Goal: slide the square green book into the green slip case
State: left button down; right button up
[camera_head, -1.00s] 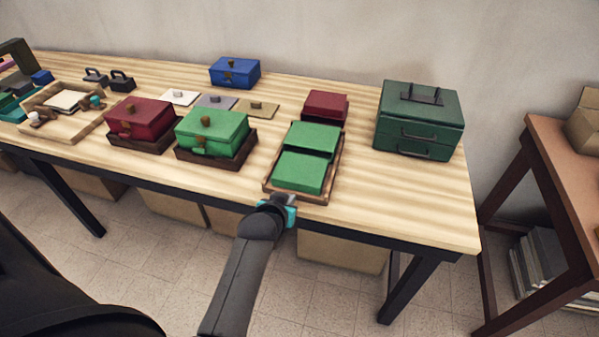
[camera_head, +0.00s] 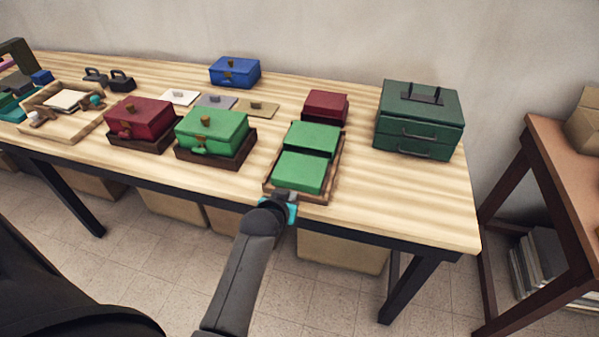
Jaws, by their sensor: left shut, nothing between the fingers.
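The square green book (camera_head: 299,172) lies flat in the front of a brown wooden tray (camera_head: 334,172). The green slip case (camera_head: 314,138) lies right behind it in the same tray. The book's far edge is close to the case; I cannot tell whether it has entered the opening, which is hidden. My left gripper (camera_head: 286,199) is shut and empty at the tray's front end, just before the book's near edge. I cannot tell whether it touches the book. My right gripper is not in view.
A dark red box (camera_head: 326,106) stands behind the tray. A dark green drawer chest (camera_head: 419,119) is to the right. A green box (camera_head: 212,133) and a red box (camera_head: 141,120) stand to the left. The table (camera_head: 400,195) is bare at its front right.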

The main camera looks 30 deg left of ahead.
aim_at(296, 180)
pick_arm(q)
jog(key=shift+w+a, duration=0.2)
jog(key=shift+w, duration=0.5)
jog(key=shift+w+a+r+b, duration=0.15)
jog(key=shift+w+r+b, duration=0.3)
jog(key=shift+w+r, duration=0.1)
jog(key=shift+w, duration=0.25)
jog(key=shift+x, duration=1.15)
jog(key=shift+w+a+r+b, duration=0.1)
jog(key=shift+w+a+b, duration=0.05)
jog(key=shift+w+b, duration=0.25)
jog(key=shift+w, duration=0.1)
jog(key=shift+w+a, duration=0.15)
jog(key=shift+w, duration=0.3)
jog(key=shift+w+a+b, duration=0.1)
jog(key=shift+w+b, duration=0.4)
jog(key=shift+w, duration=0.05)
jog(key=shift+w+a+b, duration=0.25)
jog(key=shift+w+b, duration=0.35)
jog(key=shift+w, duration=0.35)
jog(key=shift+w+a+b, duration=0.2)
jog(key=shift+w+b, duration=0.35)
jog(key=shift+w, duration=0.4)
jog(key=shift+w+a+b, duration=0.25)
jog(key=shift+w+b, duration=0.35)
jog(key=shift+w, duration=0.35)
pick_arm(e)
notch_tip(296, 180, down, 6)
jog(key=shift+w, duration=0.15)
